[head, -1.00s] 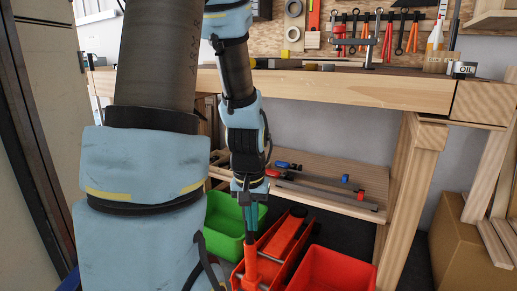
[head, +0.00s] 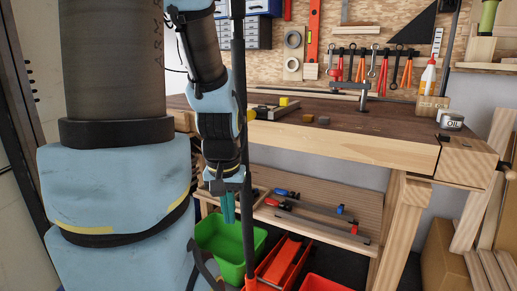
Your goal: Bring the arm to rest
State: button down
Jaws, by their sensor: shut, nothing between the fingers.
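My arm (head: 118,190) fills the left side of the head view, in light blue covers with dark bands. Its far part hangs down in front of the workbench (head: 330,140). My gripper (head: 228,218), with teal fingers, points down at its end and is shut and empty. In the picture it overlaps the green bin (head: 240,262) below and stands just left of a thin dark pole. I cannot tell how far it is from either.
A red bin (head: 325,284) is at the bottom edge. Clamps lie on the lower shelf (head: 330,195). An oil tin (head: 451,121) and a bottle (head: 427,78) stand on the bench's right end.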

notch_tip(320, 180, up, 22)
jog(key=p, duration=2)
jog(key=c, duration=1.6)
grip_release()
